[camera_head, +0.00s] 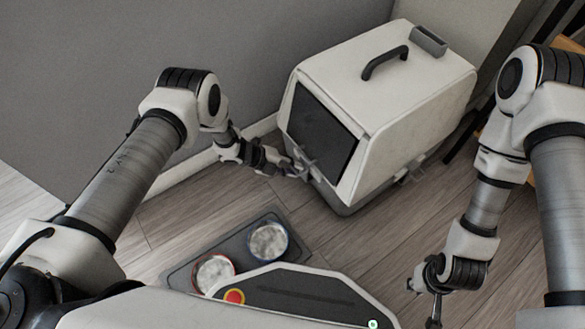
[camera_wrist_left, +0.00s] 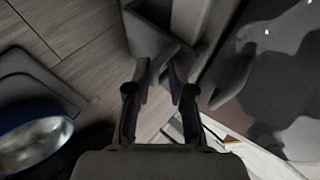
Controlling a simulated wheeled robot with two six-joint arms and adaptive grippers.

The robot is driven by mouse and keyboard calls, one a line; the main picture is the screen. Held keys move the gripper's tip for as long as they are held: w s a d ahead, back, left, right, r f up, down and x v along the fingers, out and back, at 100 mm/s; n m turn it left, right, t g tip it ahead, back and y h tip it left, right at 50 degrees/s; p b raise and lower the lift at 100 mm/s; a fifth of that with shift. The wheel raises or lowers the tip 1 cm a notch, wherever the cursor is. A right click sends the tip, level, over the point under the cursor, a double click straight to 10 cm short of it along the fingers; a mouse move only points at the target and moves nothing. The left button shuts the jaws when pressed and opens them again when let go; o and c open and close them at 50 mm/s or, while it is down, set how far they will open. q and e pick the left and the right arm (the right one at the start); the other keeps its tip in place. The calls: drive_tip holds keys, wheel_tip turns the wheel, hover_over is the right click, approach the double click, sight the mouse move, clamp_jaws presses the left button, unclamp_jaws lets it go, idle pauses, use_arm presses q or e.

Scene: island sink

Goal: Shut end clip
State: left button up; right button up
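A white pet carrier (camera_head: 385,100) with a dark front door (camera_head: 320,135) and grey base stands on the floor near the wall. A grey end clip (camera_head: 314,172) sits low at its front. My left gripper (camera_head: 298,171) is right at this clip. In the left wrist view, the left fingers (camera_wrist_left: 162,80) are partly apart with a narrow gap, and a grey part of the carrier (camera_wrist_left: 165,45) lies just beyond their tips. Contact is hard to tell. My right gripper (camera_head: 422,302) hangs at lower right, fingers spread, away from the carrier.
A dark tray (camera_head: 185,280) with two metal bowls, one red-rimmed (camera_head: 213,272) and one blue-rimmed (camera_head: 268,241), lies on the floor in front of the carrier. The blue-rimmed bowl also shows in the left wrist view (camera_wrist_left: 35,145). A grey wall is behind. Wooden floor is clear right of the tray.

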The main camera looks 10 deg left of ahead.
use_arm(q)
drive_tip(key=v, duration=1.2)
